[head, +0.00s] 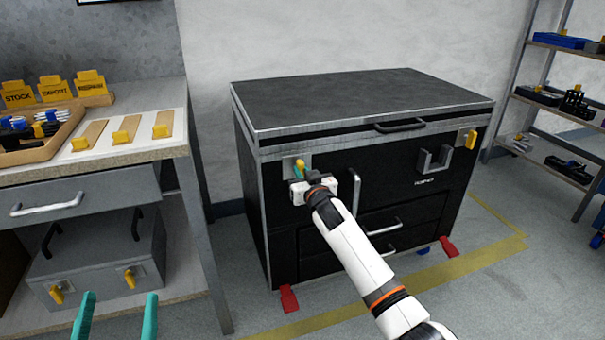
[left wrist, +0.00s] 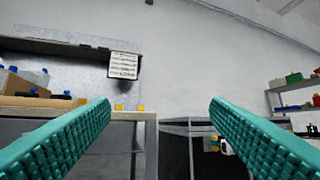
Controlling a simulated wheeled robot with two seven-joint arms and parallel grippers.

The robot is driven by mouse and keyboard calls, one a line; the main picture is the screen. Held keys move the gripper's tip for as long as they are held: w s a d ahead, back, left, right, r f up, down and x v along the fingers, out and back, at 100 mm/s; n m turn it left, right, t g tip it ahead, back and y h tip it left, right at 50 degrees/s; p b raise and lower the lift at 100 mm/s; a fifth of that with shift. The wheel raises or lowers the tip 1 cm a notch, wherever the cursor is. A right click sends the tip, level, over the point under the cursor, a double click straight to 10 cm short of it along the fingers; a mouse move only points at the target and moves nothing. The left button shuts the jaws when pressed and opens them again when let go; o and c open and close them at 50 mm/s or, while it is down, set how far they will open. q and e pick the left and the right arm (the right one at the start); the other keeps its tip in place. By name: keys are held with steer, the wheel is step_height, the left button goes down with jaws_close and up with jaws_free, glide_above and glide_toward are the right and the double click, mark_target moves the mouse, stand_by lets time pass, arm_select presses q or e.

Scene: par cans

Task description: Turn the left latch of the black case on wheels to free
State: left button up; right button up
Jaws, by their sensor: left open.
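The black case on wheels (head: 370,165) stands against the wall in the head view. Its left latch (head: 300,162) has a yellow handle on a light plate near the left end of the front. My right gripper (head: 298,172) is at this latch, with a bit of teal finger beside the yellow handle; its own wrist hides the rest, so grip or contact is unclear. My left gripper (head: 115,315) is open and empty at the lower left, away from the case. Its teal fingers (left wrist: 160,110) are spread wide in the left wrist view. The right latch (head: 470,138) is yellow too.
A workbench (head: 110,150) with a drawer stands left of the case. A grey case (head: 95,265) with yellow latches sits on its lower shelf. A shelf rack (head: 560,100) stands at the right. Red wheel pedals (head: 289,298) stick out at floor level.

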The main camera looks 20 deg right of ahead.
jaws_close()
arm_select(q)
step_height(320, 180, down, 15)
steer(key=s+a+g+y+p, duration=0.1)
steer(key=a+g+y+p, duration=0.1)
steer(key=g, duration=0.9)
steer(key=shift+s+a+r+n+y+p, duration=0.2)
steer(key=shift+a+n+y+p, duration=0.15)
steer(key=shift+y+p, duration=0.65)
arm_select(e)
steer(key=n, duration=1.8)
steer(key=shift+a+f, duration=0.35)
steer(key=shift+f, duration=0.05)
